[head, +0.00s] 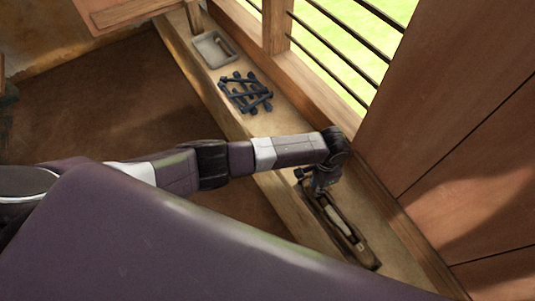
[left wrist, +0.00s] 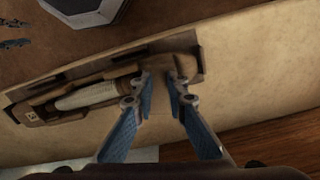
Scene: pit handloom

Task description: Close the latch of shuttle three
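A dark wooden shuttle (head: 354,237) lies on the window ledge, with a pale wound bobbin in its hollow. In the left wrist view the shuttle (left wrist: 45,108) runs from the lower left up to the gripper, and its white bobbin (left wrist: 88,96) shows clearly. My left gripper (head: 318,188) is over the far end of the shuttle in the head view. In the left wrist view the two blue-padded fingers of that gripper (left wrist: 163,78) stand apart at the shuttle's end, with a gap between them. I cannot make out the latch or whether a finger touches it. My right gripper is not seen.
The ledge (head: 285,123) is narrow and runs along a barred window and a wooden wall panel (head: 455,130). Farther along it lie a stack of dark blue pieces (head: 246,92) and a grey tray (head: 214,48). Brown floor lies left of the ledge.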

